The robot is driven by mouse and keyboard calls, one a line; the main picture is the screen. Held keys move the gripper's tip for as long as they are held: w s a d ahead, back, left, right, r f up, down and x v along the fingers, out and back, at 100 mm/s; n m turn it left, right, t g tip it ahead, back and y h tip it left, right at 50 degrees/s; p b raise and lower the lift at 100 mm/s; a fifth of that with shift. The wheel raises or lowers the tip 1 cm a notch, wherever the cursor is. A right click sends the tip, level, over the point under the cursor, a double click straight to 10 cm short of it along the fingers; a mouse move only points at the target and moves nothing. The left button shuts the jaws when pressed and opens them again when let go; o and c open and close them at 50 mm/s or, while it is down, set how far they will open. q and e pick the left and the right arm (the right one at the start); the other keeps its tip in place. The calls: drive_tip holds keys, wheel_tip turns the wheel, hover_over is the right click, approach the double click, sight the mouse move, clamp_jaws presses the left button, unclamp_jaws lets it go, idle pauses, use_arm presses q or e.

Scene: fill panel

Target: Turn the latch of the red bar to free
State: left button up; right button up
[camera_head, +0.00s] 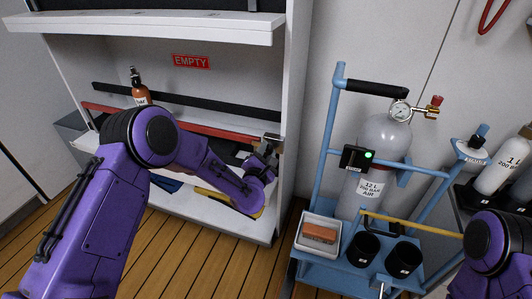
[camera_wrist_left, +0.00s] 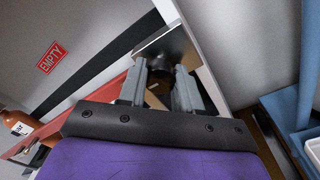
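The red bar (camera_head: 215,129) runs across the shelf bay in front of the back wall; it also shows in the left wrist view (camera_wrist_left: 92,100). At its right end, by the cabinet's side wall, is a metal plate (camera_wrist_left: 172,42) with a dark round knob (camera_wrist_left: 160,67), which looks like the latch. My left gripper (camera_head: 265,155) is at this end. In the left wrist view its fingers (camera_wrist_left: 160,80) are apart, one on each side of the knob. I cannot see clear contact. My right gripper is out of view.
An orange-brown bottle (camera_head: 140,90) stands behind the bar at left. A black bar (camera_head: 200,105) runs above the red one. The cabinet's side wall (camera_head: 292,110) is close right of my left gripper. A blue trolley (camera_head: 330,160) with a grey cylinder (camera_head: 383,140) stands further right.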

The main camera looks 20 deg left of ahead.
use_arm(q)
drive_tip(key=shift+m, duration=0.3)
drive_tip(key=m, duration=0.3)
drive_tip(key=shift+f+m, duration=0.1)
drive_tip(key=shift+m, duration=0.3)
drive_tip(key=m, duration=0.4)
drive_tip(key=shift+m, duration=0.4)
drive_tip(key=m, duration=0.4)
drive_tip(key=shift+f+m+t+h, duration=0.1)
drive_tip(key=shift+m+t+h, duration=0.2)
drive_tip(key=shift+h, duration=0.1)
drive_tip(key=m, duration=0.4)
drive_tip(key=shift+f+m+p, duration=0.1)
drive_tip(key=shift+m+p, duration=0.2)
drive_tip(key=shift+m, duration=0.2)
drive_tip(key=o, duration=1)
